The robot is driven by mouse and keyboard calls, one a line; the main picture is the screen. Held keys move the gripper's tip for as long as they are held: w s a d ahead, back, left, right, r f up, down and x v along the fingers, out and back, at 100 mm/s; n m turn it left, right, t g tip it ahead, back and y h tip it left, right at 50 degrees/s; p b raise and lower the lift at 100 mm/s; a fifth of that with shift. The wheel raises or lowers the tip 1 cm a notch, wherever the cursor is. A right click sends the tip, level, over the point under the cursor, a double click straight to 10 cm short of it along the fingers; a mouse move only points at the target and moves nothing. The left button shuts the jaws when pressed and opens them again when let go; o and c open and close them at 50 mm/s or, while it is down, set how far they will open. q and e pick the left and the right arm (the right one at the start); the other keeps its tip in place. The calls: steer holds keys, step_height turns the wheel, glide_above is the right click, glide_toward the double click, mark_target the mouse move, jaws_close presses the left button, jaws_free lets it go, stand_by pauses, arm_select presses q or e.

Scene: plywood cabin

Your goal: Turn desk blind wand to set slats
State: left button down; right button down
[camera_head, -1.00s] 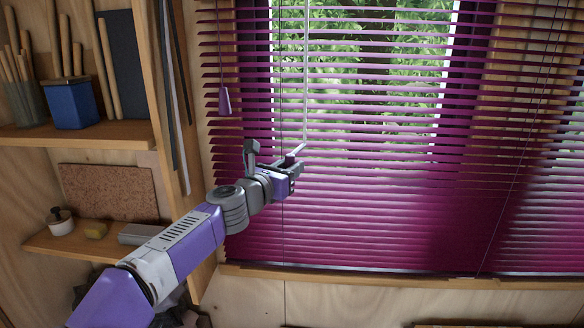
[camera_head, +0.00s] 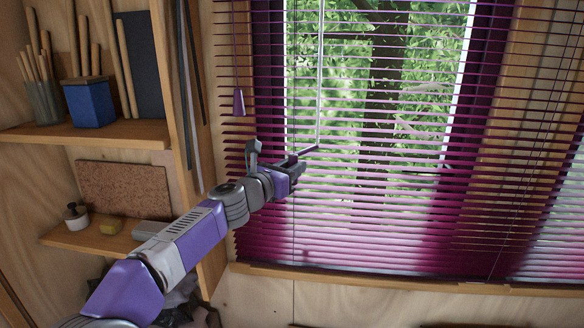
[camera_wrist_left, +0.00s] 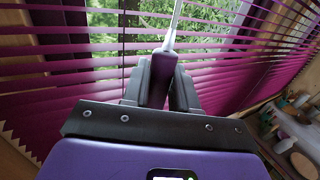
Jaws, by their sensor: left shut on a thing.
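The purple blind (camera_head: 400,215) hangs over the window, its slats tilted open with greenery showing through the gaps. Its wand (camera_head: 320,80) is a thin pale rod hanging at the left part of the window, with a purple handle at its lower end. My left gripper (camera_head: 297,163) is at that lower end, in front of the slats. In the left wrist view, the purple wand handle (camera_wrist_left: 163,68) stands between the two grey fingers, which are shut on it, and the pale rod rises from it. My right gripper is in neither view.
A purple cord tassel (camera_head: 239,102) hangs left of the wand. Left of the window are wooden shelves with a blue box (camera_head: 90,103), dowels and a cork board (camera_head: 125,188). The wooden sill (camera_head: 400,285) runs below the blind.

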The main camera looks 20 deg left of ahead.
arm_select(q)
steer(key=shift+r, duration=0.3)
steer(key=c, duration=1.2)
jaws_free()
steer(key=shift+c, duration=0.2)
steer(key=shift+o, duration=1.2)
steer(key=shift+w+f, duration=0.15)
steer(key=shift+w, duration=0.1)
steer(key=shift+w+f, duration=0.1)
steer(key=shift+w, duration=0.1)
steer(key=shift+s, duration=0.35)
steer(key=shift+b+v, duration=0.85)
steer(key=shift+v, duration=2.65)
